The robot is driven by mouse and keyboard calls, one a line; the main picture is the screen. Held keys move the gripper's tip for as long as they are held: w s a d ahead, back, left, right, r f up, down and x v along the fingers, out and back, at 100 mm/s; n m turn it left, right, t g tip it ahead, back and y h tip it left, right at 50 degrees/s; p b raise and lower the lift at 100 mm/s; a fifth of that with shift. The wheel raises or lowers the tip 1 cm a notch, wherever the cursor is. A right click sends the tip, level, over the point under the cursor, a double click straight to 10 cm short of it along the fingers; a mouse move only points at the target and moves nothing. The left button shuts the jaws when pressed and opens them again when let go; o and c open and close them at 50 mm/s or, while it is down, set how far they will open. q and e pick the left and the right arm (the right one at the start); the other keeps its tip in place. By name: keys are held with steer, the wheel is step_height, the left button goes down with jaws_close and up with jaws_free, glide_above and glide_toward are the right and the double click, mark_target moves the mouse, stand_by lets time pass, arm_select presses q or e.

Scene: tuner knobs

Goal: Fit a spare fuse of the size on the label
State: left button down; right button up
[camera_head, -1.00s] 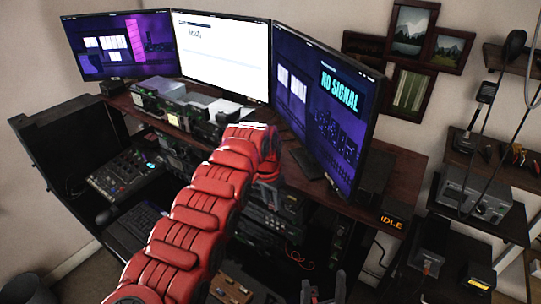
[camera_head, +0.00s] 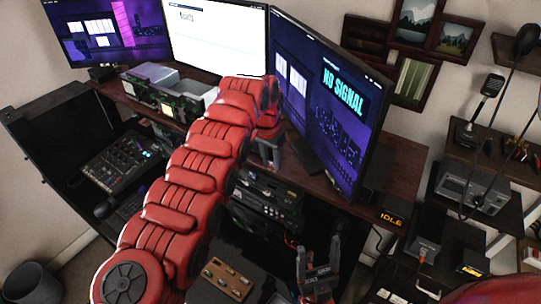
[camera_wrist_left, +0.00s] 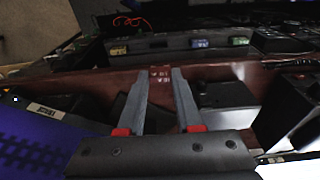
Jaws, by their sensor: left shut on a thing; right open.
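Behind the fingertips is a red-brown wooden face with small pale text. My right gripper (camera_head: 320,272) is open and empty, low in the head view. A brown wooden block (camera_head: 228,278) with small dark and pale pieces lies to its left. A small label (camera_wrist_left: 48,112) shows at left in the left wrist view.
Three monitors, including a white-screened one (camera_head: 218,35) and a NO SIGNAL one (camera_head: 325,110), stand on the wooden desk (camera_head: 405,155). An orange IDLE display (camera_head: 392,219) sits at its right end. Dark rack units (camera_head: 265,200) are below. Shelves with a grey radio (camera_head: 470,190) stand right.

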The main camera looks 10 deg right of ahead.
arm_select(q)
steer(key=shift+s, duration=0.15)
steer(key=shift+a+f+b, duration=0.1)
steer(key=shift+f+b, duration=0.05)
steer(key=shift+b, duration=0.7)
steer(key=b, duration=0.4)
glide_above(271, 181)
steer(key=s, duration=0.2)
steer(key=shift+s+a+f, duration=0.1)
steer(key=shift+a+f, duration=0.05)
steer(key=shift+f, duration=1.2)
steer(key=shift+a+f, duration=0.15)
steer(key=shift+f, duration=1.2)
steer(key=shift+f+b, duration=1.3)
steer(key=shift+f, duration=0.2)
steer(key=c, duration=0.5)
jaws_free()
steer(key=shift+r, duration=0.1)
